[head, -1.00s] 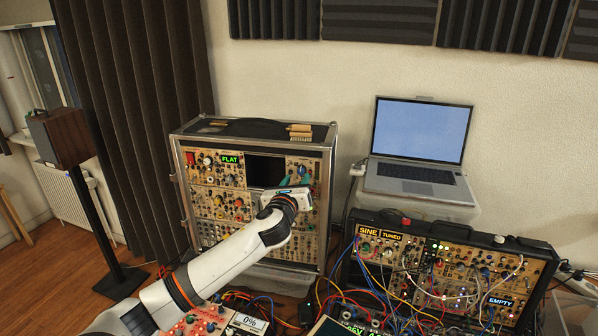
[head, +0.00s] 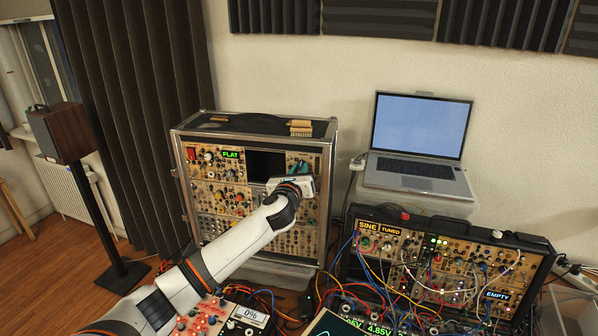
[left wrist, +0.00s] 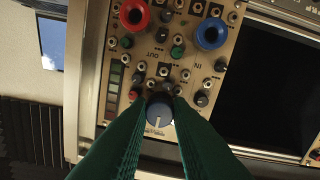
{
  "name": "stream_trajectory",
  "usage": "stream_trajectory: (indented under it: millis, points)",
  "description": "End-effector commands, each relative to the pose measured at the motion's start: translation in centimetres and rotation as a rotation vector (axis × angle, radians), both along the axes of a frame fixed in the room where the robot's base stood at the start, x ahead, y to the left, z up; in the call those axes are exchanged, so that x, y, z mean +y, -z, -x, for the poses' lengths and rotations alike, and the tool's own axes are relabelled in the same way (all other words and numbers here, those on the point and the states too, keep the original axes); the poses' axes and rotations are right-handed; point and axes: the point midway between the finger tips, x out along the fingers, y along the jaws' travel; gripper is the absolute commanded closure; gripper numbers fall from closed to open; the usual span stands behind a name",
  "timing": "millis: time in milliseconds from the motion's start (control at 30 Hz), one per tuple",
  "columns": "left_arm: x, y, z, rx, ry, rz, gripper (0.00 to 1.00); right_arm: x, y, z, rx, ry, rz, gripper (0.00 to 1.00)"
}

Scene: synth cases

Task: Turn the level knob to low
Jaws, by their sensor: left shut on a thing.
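The knob between my fingers (left wrist: 158,112) is round and grey-blue with a pale pointer mark. It sits on a tan module panel (left wrist: 200,82) in the left wrist view; I cannot read a label saying level. My left gripper (left wrist: 159,106) has green fingers shut on the knob, one on each side.
A patched synth case (head: 455,222) with loose cables is at right. A laptop (head: 420,135) stands behind it.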

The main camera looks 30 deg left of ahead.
Motion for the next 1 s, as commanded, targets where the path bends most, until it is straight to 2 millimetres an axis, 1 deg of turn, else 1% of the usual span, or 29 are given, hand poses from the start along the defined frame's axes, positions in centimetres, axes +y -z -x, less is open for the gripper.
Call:
stream_trajectory:
  millis: [267, 467, 1000]
  points:
    - [0.0, 0.1, 0.0, -0.017, 0.001, 0.043, 1.0, -0.3, 0.2, 0.1, 0.001, -0.001, 0.003, 0.64]
    - [0.0, 0.1, 0.0, -0.06, 0.0, 0.15, 1.0, -0.3, 0.7, 0.1, 0.002, -0.002, 0.004, 0.64]
    - [-0.1, 0.2, 0.0, -0.244, 0.001, 0.617, 1.0, -0.2, 2.5, 0.2, 0.002, -0.002, 0.003, 0.64]
